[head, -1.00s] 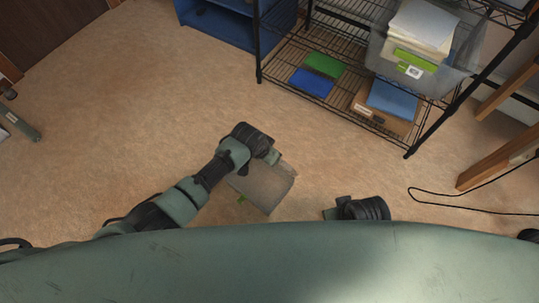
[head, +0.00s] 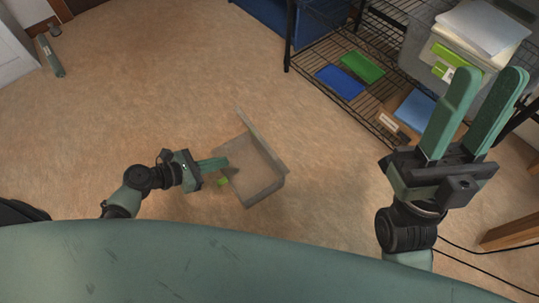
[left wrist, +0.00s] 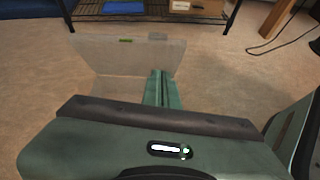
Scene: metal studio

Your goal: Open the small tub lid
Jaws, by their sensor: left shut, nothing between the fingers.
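The small tub (head: 262,188) is translucent grey and sits on the floor in the head view. Its lid (head: 258,138) stands raised along the far side, so the tub is open. A green clip (head: 222,182) shows at the tub's left. My left gripper (head: 226,163) is shut and empty, its fingertips at the tub's left side; I cannot tell if they touch it. In the left wrist view the upright lid (left wrist: 125,58) is behind the shut fingers (left wrist: 160,74), which partly hide the tub (left wrist: 108,90). My right gripper (head: 490,75) is open and empty, raised at the right.
A black wire shelf (head: 325,62) stands at the back right, holding a blue folder (head: 340,82), a green folder (head: 363,67) and a cardboard box (head: 393,118). A clear bin (head: 428,45) with papers is above. A black cable lies at right.

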